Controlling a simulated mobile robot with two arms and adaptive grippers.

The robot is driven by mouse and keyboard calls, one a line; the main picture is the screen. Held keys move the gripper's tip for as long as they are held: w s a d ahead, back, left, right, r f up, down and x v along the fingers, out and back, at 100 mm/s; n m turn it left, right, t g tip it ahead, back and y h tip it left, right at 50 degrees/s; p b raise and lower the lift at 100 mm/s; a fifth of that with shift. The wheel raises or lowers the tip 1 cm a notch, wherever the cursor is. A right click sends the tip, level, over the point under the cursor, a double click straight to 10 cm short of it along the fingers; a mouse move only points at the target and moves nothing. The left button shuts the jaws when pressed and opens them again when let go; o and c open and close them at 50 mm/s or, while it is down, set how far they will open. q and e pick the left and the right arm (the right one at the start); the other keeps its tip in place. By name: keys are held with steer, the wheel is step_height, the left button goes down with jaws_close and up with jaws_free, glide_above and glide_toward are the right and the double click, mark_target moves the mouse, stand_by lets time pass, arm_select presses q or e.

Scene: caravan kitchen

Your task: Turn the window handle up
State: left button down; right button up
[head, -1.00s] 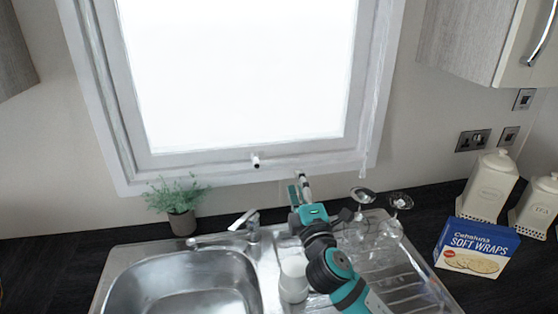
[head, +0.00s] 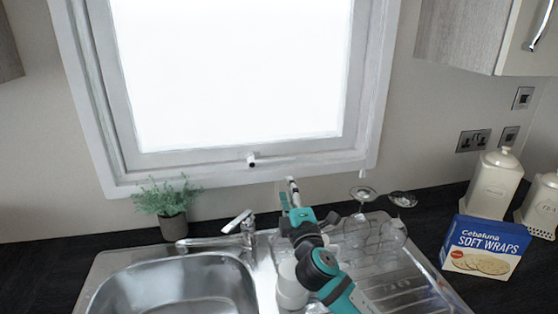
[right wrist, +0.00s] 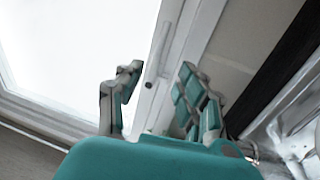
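The window handle (head: 252,160) is a small white lever at the middle of the window's bottom frame. It also shows in the right wrist view as a white bar (right wrist: 159,48) with a dark spot at one end. My right gripper (head: 290,188) is below and to the right of the handle in the head view. In the right wrist view my right gripper (right wrist: 161,70) is open, and its two fingers are apart with nothing held between them. The handle shows beyond the fingertips, apart from them as far as I can tell. My left gripper is in no view.
Below the window are a tap (head: 247,228), a steel sink (head: 180,256) and a potted plant (head: 172,228). Upturned glasses (head: 390,232) and a white item (head: 290,290) stand close to my right arm. A soft wraps box (head: 484,247) and canisters (head: 494,185) are at the right.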

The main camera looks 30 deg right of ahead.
mark_target(279, 161)
steer(key=p+x, duration=0.1)
steer(key=x, duration=1.1)
steer(key=shift+w, duration=0.35)
jaws_close()
steer(key=shift+w+f, duration=0.15)
steer(key=shift+f, duration=0.15)
